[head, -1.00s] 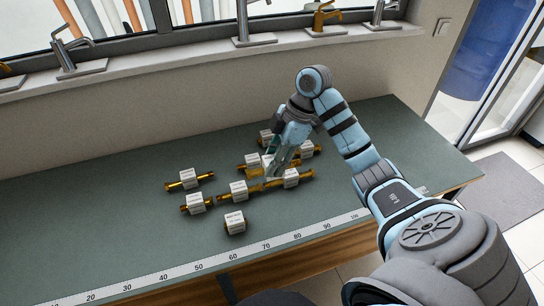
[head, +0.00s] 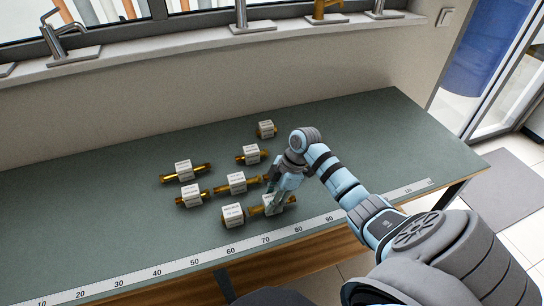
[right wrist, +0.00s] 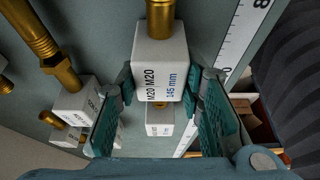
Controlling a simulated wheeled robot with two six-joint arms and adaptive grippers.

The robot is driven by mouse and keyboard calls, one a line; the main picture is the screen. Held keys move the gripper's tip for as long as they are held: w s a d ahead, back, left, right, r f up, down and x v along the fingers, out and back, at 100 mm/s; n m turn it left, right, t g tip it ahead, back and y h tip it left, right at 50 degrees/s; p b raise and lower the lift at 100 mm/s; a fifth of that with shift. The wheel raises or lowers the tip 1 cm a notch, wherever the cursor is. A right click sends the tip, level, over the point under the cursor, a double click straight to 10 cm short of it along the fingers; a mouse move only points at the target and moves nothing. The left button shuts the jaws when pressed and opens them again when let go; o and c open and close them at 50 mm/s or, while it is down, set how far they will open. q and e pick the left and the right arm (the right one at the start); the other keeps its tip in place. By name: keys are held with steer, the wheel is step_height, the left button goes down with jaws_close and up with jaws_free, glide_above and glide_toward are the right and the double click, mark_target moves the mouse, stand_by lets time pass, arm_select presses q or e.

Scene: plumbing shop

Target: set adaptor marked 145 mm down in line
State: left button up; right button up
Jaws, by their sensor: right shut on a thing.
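The adaptor marked 145 mm has a white block (right wrist: 160,62) reading M20 M20 and a brass end (right wrist: 160,18) in the right wrist view. My right gripper (head: 277,203) is shut on this block, with a finger on each side. In the head view the held adaptor's brass end (head: 256,211) points left, close to a front block (head: 232,214). I cannot tell whether the adaptor touches the bench. A second white block (right wrist: 160,121) shows beyond the held one, between the fingers. My left gripper is not in view.
Several other brass adaptors with white blocks lie behind and left, including ones at the middle (head: 236,182), left (head: 183,170) and back (head: 265,128). A ruler strip (head: 200,262) runs along the bench's front edge. The bench (head: 80,220) is clear at left.

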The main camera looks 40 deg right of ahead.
steer(key=o, duration=1.3)
steer(key=shift+r, duration=0.15)
steer(key=v, duration=1.2)
steer(key=shift+s, duration=0.1)
